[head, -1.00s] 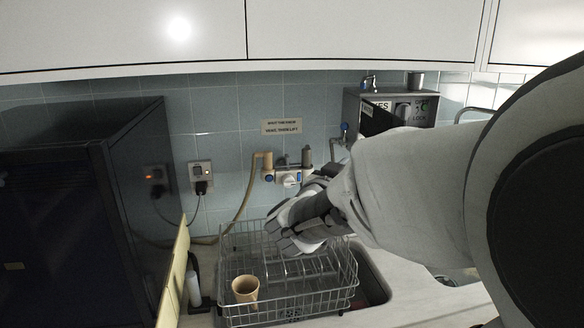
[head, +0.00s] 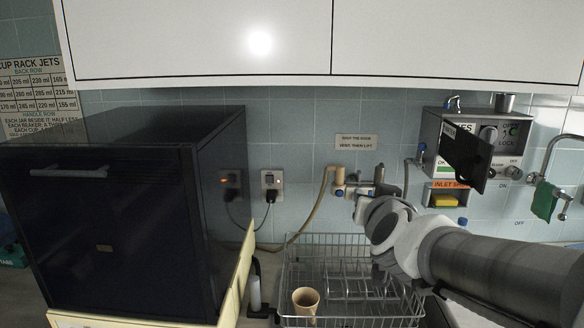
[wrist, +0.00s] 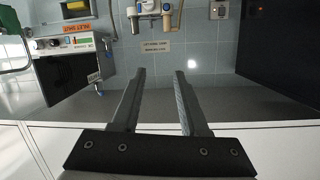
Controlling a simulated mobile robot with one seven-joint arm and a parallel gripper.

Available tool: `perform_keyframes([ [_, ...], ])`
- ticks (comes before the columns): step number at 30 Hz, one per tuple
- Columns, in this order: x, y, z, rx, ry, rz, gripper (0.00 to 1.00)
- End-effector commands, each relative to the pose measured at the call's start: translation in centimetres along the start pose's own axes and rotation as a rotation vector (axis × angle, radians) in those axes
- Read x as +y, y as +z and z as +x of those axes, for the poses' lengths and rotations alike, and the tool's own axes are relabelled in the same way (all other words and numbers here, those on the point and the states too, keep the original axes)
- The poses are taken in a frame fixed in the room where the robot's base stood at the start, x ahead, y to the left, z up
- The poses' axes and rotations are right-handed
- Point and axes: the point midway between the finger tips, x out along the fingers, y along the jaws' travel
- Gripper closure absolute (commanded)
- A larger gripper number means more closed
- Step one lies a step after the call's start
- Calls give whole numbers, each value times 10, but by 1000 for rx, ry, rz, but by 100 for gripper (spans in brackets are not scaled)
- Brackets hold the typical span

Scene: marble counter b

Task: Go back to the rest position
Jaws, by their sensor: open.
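My gripper (wrist: 160,74) shows in the wrist view with its two dark fingers apart and nothing between them. Beyond the fingers are the tiled wall and a small sign (wrist: 163,46), which appears upside down. In the head view my arm reaches in from the lower right, and its wrist end is above the wire dish rack (head: 330,242), in front of the wall taps. The fingers are not clearly seen there. A tan cup (head: 305,302) stands in the rack, apart from my arm.
A large dark cabinet (head: 110,215) stands on the left. White overhead cupboards (head: 200,40) run above. A steel control box (head: 500,138) with an open dark flap (head: 466,158) is on the right wall.

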Motion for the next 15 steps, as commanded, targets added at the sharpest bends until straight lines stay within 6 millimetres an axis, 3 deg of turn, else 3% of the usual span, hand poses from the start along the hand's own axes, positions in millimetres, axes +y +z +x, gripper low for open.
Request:
perform_keyframes([
  [3,-16,20,-25,-120,-102,-25,56],
  [7,-23,51,-56,-278,-170,-65,56],
  [11,-17,85,-93,-447,-187,-112,56],
  [15,3,118,-134,-624,-149,-159,56],
])
